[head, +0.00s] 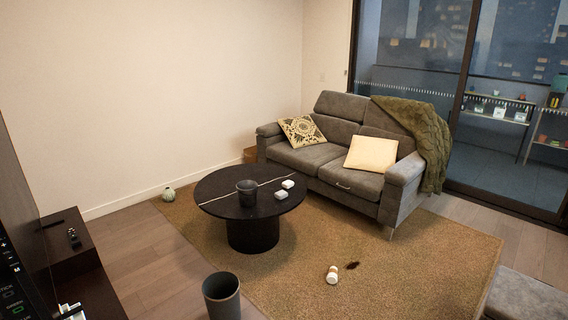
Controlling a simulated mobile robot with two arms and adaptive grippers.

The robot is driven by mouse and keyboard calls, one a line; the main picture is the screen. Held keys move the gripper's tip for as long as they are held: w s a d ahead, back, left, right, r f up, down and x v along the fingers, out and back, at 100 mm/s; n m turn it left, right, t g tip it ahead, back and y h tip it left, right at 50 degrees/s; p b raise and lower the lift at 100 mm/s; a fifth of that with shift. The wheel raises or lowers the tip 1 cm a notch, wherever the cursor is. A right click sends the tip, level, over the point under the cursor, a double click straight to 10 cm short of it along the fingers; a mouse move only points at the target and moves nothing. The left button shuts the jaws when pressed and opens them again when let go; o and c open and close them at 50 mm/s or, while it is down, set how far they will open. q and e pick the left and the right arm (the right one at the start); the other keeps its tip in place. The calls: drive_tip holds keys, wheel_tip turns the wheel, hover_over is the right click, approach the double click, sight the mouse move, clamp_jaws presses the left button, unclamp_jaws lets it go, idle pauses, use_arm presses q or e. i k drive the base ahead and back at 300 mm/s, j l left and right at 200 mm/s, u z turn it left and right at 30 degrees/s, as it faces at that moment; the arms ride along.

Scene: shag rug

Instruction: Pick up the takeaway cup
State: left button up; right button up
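A small white takeaway cup (332,275) lies on its side on the brown shag rug (290,290), in the lower middle right of the head view. A dark brown spill stain (352,265) is on the rug just right of and beyond it. The cup is small here, so its lid and details are hard to make out. Neither of my grippers shows in this view, and nothing touches the cup from above.
A round black table (215,194) with a dark pot (247,193) and white boxes (284,188) stands left of the cup. A grey sofa (310,160) is behind. A dark bin (222,297) stands near left, a grey seat (525,297) near right. Open rug surrounds the cup.

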sight(332, 276)
drive_tip(key=i+z, duration=0.1)
drive_tip(key=i, duration=1.7)
